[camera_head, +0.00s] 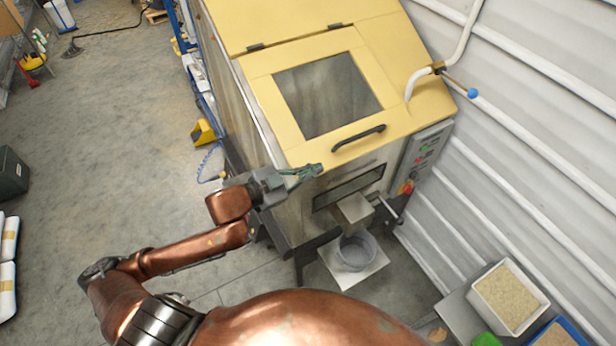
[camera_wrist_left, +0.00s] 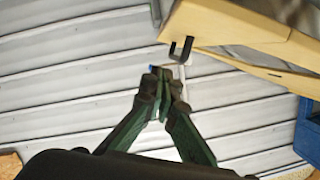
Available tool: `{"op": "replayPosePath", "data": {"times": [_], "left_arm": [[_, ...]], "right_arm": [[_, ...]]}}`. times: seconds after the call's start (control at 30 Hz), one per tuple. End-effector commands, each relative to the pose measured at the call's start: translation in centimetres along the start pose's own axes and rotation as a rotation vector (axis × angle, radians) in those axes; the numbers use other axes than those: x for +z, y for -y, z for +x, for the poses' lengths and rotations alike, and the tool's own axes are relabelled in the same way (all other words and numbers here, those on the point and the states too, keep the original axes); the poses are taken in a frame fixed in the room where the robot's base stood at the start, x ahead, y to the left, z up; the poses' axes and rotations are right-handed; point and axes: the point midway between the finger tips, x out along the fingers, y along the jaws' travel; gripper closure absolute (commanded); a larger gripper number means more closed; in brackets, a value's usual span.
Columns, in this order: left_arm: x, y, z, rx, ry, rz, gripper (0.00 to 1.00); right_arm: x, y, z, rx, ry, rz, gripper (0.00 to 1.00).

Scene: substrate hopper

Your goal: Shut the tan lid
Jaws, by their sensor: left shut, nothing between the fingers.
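The tan lid (camera_head: 265,98) is on the sloped top of the hopper, with a dark window (camera_head: 328,95) and a black bar handle (camera_head: 358,138) near its front edge. From the head it looks almost flush. In the left wrist view the tan lid edge (camera_wrist_left: 225,22) and a second tan strip (camera_wrist_left: 275,74) spread apart like a wedge, so it may stand a little open; I cannot tell how far. The black handle also shows there (camera_wrist_left: 181,48). My left gripper (camera_head: 311,171) is shut and empty, in front of the hopper's front left corner, below and left of the handle. My right gripper is not seen.
A white pipe (camera_head: 417,80) with a blue-knobbed rod (camera_head: 471,93) is at the lid's right. A control panel (camera_head: 425,150) is on the hopper's right front. A spout stands over a grey bucket (camera_head: 356,252). A corrugated wall closes the right side. The floor at left is mostly free.

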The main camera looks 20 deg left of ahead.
Motion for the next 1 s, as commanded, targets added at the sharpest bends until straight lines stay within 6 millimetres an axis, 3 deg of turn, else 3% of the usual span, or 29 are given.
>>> {"op": "replayPosePath", "data": {"times": [0.03,0.27,0.43,0.53,0.7,1.0], "left_arm": [[0.3,-0.2,0.8,-0.001,-0.006,-0.001,1.0],[0.3,-0.2,3.9,0.001,-0.006,-0.001,1.0],[0.2,-0.1,6.7,0.003,0.002,-0.002,1.0],[2.1,-0.1,6.9,0.002,0.006,-0.002,1.0],[3.5,-0.1,7.2,0.003,0.002,0.0,1.0],[3.9,-0.1,7.3,0.003,0.001,0.0,1.0]], "right_arm": [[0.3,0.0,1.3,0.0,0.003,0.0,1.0],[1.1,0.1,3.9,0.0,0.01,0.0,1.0],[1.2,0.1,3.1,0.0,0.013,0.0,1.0],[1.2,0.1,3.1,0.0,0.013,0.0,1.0],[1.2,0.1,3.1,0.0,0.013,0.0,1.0],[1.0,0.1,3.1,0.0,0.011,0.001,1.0]]}}
